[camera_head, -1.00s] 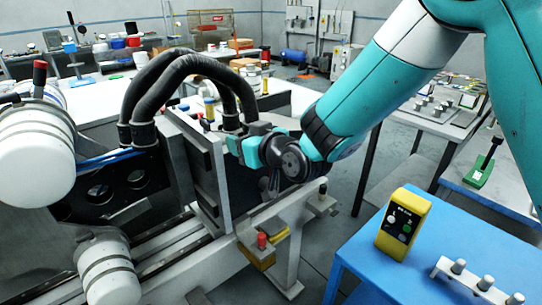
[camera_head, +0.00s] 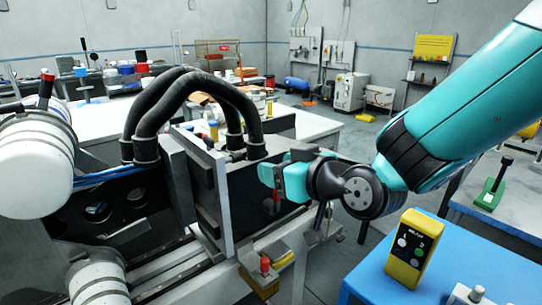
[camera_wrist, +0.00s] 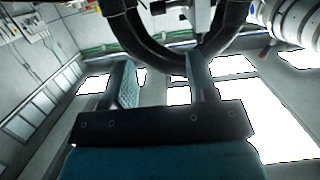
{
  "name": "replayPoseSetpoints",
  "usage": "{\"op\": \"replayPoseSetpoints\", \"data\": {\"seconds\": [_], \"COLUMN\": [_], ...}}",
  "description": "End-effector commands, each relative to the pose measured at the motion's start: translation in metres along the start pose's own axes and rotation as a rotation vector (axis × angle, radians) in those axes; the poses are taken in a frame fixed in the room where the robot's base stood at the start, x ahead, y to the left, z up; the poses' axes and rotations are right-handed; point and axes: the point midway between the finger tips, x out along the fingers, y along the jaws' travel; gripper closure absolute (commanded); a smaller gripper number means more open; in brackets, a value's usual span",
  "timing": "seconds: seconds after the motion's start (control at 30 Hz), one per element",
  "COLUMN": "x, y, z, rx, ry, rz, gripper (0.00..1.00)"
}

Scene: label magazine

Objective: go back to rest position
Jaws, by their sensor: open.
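My gripper (camera_head: 272,189) is in the middle of the head view, at the end of my teal and white arm. It is beside the right face of the grey plate of the machine (camera_head: 205,190), seemingly a little apart from it. In the wrist view my gripper (camera_wrist: 160,85) shows two separated fingers with nothing between them. Black hoses (camera_wrist: 150,40) of the machine arch beyond the fingertips.
A yellow box with buttons (camera_head: 415,246) stands on a blue table (camera_head: 460,265) at the lower right. A small red-topped post (camera_head: 265,266) stands below my gripper. Thick black hoses (camera_head: 190,85) arch above the machine. A white table (camera_head: 310,125) lies behind.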

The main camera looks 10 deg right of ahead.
Motion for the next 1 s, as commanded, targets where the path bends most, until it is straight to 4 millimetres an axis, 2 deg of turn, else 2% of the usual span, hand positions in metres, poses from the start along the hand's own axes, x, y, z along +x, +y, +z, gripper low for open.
{"op": "replayPoseSetpoints", "data": {"seconds": [0.17,0.27,0.4,0.5,0.6,0.7,0.77,1.0], "x": [-0.028,-0.061,-0.119,-0.160,-0.193,-0.214,-0.221,-0.225], "y": [-0.012,-0.025,-0.042,-0.051,-0.055,-0.058,-0.059,-0.059], "z": [0.012,0.025,0.046,0.058,0.065,0.070,0.071,0.072], "rx": [0.063,0.108,0.153,0.169,0.174,0.173,0.173,0.174], "ry": [-0.207,-0.399,-0.678,-0.853,-0.985,-1.069,-1.097,-1.115], "rz": [-0.070,-0.129,-0.196,-0.225,-0.238,-0.246,-0.247,-0.248], "gripper": [0.47,0.47,0.47,0.47,0.47,0.47,0.47,0.47]}}
